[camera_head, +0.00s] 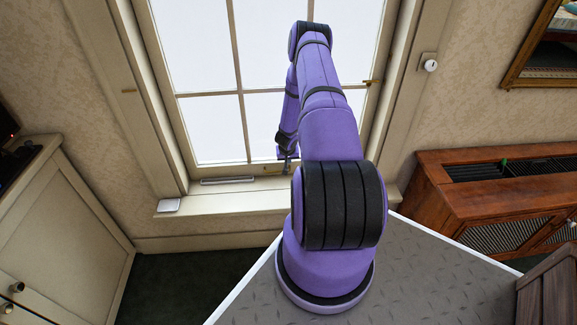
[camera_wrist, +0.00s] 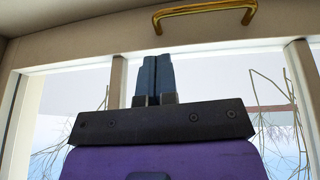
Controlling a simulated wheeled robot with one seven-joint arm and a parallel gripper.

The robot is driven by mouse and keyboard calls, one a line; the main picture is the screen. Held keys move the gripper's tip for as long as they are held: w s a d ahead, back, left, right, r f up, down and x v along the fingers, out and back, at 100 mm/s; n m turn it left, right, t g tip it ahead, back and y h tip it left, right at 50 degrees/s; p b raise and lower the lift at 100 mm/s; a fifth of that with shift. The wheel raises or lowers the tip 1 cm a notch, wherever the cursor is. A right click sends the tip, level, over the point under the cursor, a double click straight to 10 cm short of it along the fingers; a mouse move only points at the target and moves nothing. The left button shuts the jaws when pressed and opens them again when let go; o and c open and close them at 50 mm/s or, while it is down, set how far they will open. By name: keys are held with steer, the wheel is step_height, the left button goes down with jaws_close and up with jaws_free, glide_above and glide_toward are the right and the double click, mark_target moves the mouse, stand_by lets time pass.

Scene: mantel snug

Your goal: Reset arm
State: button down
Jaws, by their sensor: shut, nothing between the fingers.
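My purple arm rises from its base and reaches toward the window (camera_head: 210,120) in the head view. My gripper (camera_head: 287,168) hangs low in front of the window, partly hidden behind the arm's own links. In the wrist view my gripper (camera_wrist: 153,62) has its two dark fingers pressed together with nothing between them. A brass handle (camera_wrist: 205,10) on the window frame lies beyond the fingertips at the top of the wrist view, apart from them.
A window sill (camera_head: 235,200) runs below the window, with a small pale box (camera_head: 169,205) at its left end. A cream cabinet (camera_head: 65,235) stands at left. A wooden cabinet (camera_head: 480,200) stands at right. A white switch (camera_head: 430,65) is on the right wall.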

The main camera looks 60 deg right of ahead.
steer(key=v, duration=0.7)
steer(key=shift+r, duration=0.15)
